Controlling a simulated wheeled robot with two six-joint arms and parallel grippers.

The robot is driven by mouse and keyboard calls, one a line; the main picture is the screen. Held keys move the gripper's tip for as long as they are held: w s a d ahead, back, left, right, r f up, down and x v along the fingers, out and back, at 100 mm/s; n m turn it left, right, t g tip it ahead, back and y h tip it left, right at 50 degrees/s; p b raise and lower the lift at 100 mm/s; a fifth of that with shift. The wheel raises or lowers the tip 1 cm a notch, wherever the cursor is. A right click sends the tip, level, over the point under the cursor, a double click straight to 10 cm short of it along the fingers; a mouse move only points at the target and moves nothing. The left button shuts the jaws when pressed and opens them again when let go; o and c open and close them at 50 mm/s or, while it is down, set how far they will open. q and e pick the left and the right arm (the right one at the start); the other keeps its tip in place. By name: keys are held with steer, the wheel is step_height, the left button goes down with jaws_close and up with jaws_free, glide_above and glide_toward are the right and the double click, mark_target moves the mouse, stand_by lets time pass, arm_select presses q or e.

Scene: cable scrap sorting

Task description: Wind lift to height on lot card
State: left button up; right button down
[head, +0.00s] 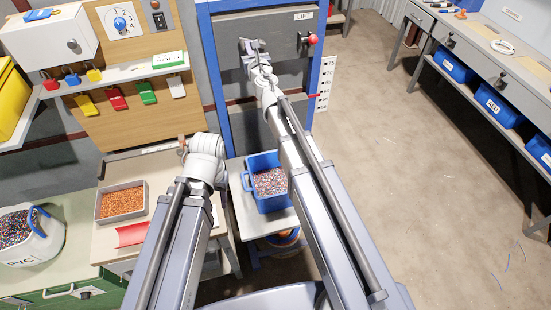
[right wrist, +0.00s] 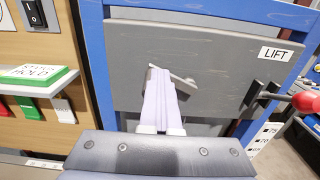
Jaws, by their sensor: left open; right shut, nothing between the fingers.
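The lift is a grey panel in a blue frame (head: 204,60), labelled LIFT. Its crank ends in a red knob (head: 311,39), also in the right wrist view (right wrist: 305,102). A marked white scale (head: 324,82) with a red pointer (head: 313,95) runs along the frame's right side. My right gripper (head: 254,52) is shut and empty in front of the panel, left of the knob and apart from it; its pale fingers show in the right wrist view (right wrist: 158,85). My left gripper (head: 184,142) is open, lower left; its fingers are hard to make out. I cannot make out a lot card.
A blue bin (head: 249,196) of mixed granules stands on a pale platform below the lift. A tray of orange granules (head: 121,201) and a red scoop (head: 131,234) lie left. A board with coloured tags (head: 116,98) hangs behind. The floor (head: 400,170) at right is mostly clear.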

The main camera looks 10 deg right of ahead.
arm_select(q)
step_height(320, 180, down, 12)
steer(key=b, duration=1.2)
arm_select(e)
steer(key=d+f, duration=0.5)
steer(key=f, duration=0.7)
arm_select(q)
step_height(320, 180, up, 10)
steer(key=p, duration=1.1)
steer(key=shift+r, duration=0.2)
arm_select(e)
steer(key=d+r, duration=0.8)
steer(key=r, duration=0.2)
steer(key=shift+w+r, duration=0.2)
steer(key=shift+w, duration=0.05)
steer(key=shift+s+d, duration=0.1)
